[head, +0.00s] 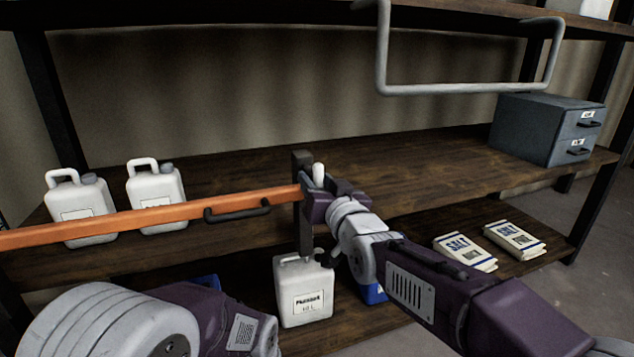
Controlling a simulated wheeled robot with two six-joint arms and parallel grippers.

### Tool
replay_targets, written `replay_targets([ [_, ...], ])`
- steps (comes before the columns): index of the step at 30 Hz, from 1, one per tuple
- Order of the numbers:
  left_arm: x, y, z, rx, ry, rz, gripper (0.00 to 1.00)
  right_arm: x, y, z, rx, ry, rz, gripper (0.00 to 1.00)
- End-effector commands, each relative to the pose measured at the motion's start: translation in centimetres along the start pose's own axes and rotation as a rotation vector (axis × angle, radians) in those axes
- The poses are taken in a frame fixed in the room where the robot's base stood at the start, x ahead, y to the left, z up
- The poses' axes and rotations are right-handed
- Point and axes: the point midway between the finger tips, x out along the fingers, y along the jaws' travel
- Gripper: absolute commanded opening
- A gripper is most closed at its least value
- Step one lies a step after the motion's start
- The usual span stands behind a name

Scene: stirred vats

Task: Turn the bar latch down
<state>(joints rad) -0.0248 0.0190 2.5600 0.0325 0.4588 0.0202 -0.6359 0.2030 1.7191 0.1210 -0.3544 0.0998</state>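The orange bar (150,214) runs level from the left edge to a dark upright post (303,232), with a black handle (238,211) on its front. A pale, upright, rounded piece (319,174), perhaps the latch's grip, shows at the top of the post by the bar's right end. My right gripper (324,196) is at the post, right beside this piece. The gripper's own wrist hides much of its fingers, so I cannot tell if they are open or touching. My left arm shows low at the left; its gripper is not in view.
Two white jugs (155,198) stand on the shelf behind the bar. Another white jug (303,292) stands below, near the post. Salt bags (514,240) lie on the lower shelf at right. A grey drawer box (545,130) and a hanging grey frame (470,90) are at upper right.

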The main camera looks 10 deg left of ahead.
Motion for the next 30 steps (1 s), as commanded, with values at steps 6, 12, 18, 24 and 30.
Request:
replay_targets([
  [6, -0.1, 0.0, 0.0, 0.000, 0.000, 0.000, 0.99, -1.3, 0.0, -0.1, -0.001, 0.000, 0.000, 0.40],
  [12, -0.4, 0.0, 0.0, 0.000, 0.000, 0.000, 0.99, -5.0, -0.1, -0.1, 0.000, 0.001, -0.001, 0.40],
  [18, -0.7, 0.0, -0.1, 0.000, 0.000, 0.000, 0.99, -8.2, 0.0, -0.1, 0.000, 0.000, 0.000, 0.40],
  [24, -0.7, 0.0, -0.1, 0.000, 0.000, 0.000, 0.99, -9.1, 0.0, 0.0, 0.000, 0.001, 0.000, 0.40],
  [30, -0.7, 0.0, -0.1, 0.000, 0.000, 0.000, 0.99, -9.1, 0.1, 0.0, 0.000, 0.000, 0.002, 0.40],
])
